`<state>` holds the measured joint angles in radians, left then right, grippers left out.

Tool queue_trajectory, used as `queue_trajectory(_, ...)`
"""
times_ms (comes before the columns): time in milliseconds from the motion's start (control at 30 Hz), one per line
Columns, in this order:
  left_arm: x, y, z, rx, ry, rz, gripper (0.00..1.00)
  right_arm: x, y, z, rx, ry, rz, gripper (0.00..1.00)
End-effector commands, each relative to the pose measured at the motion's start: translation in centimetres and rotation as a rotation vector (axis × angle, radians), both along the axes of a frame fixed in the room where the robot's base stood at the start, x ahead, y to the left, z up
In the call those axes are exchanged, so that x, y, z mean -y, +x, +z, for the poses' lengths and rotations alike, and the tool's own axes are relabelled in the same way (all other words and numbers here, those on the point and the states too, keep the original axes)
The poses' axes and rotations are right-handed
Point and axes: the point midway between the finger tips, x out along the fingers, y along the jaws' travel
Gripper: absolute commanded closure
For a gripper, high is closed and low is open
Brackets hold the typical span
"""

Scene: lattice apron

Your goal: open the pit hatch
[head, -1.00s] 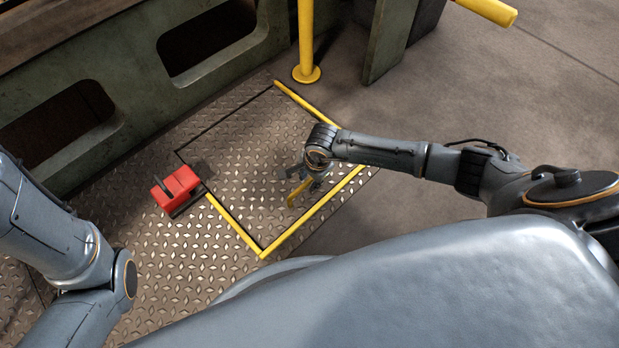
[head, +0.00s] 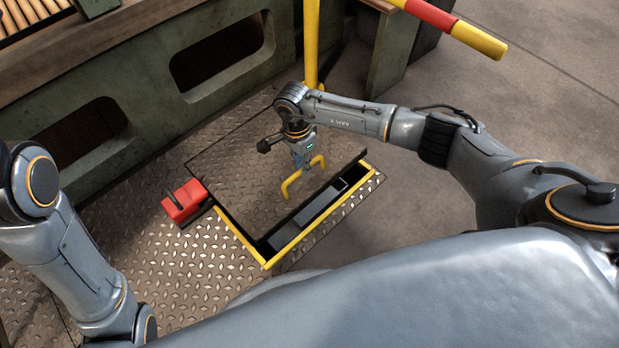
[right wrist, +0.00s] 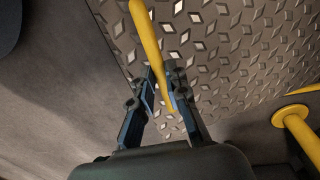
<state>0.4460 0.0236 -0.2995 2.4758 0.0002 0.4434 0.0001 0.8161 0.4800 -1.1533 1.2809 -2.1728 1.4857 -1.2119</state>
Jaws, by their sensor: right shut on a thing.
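The pit hatch (head: 236,158) is a diamond-plate metal lid in the floor plating. It is tilted up, its near right edge raised above its yellow-edged frame (head: 321,228), with a dark opening showing below that edge. A yellow handle (head: 290,188) stands on the lid near the raised edge. My right gripper (head: 304,167) is shut on this handle. The right wrist view shows the handle (right wrist: 149,45) passing between the two fingers (right wrist: 165,98). Of my left arm only links show at the left; its gripper is out of view.
A red box with a dark handle (head: 183,203) sits on the plating left of the hatch. A yellow post (head: 312,45) stands behind it. A green bench (head: 150,85) runs along the back left. A red and yellow bar (head: 440,20) crosses the top right. Concrete floor at right is clear.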

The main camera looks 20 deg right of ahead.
Motion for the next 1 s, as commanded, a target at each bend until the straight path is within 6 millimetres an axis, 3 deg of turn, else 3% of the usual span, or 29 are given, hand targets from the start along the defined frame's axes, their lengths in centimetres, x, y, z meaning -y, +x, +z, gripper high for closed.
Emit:
queue_trajectory(33, 0.0, 0.2, 0.1, -0.007, 0.000, 0.000, 0.60, -0.5, 1.1, 1.9, -0.029, -0.012, -0.001, 1.00)
queue_trajectory(100, 0.0, 0.3, -0.1, -0.010, 0.000, 0.000, 0.60, -0.9, 2.1, 3.4, -0.076, -0.029, 0.000, 1.00)
queue_trajectory(400, 0.0, -0.2, -0.2, 0.007, 0.001, 0.000, 0.60, -2.2, 6.1, 8.5, -0.074, -0.027, -0.001, 1.00)
queue_trajectory(600, 0.1, -0.5, -0.1, 0.020, 0.001, 0.001, 0.60, -2.8, 7.7, 10.0, -0.071, -0.027, -0.002, 1.00)
queue_trajectory(1000, 0.1, -0.7, 0.1, 0.025, 0.001, 0.000, 0.60, -2.8, 8.1, 10.4, -0.073, -0.032, -0.003, 1.00)
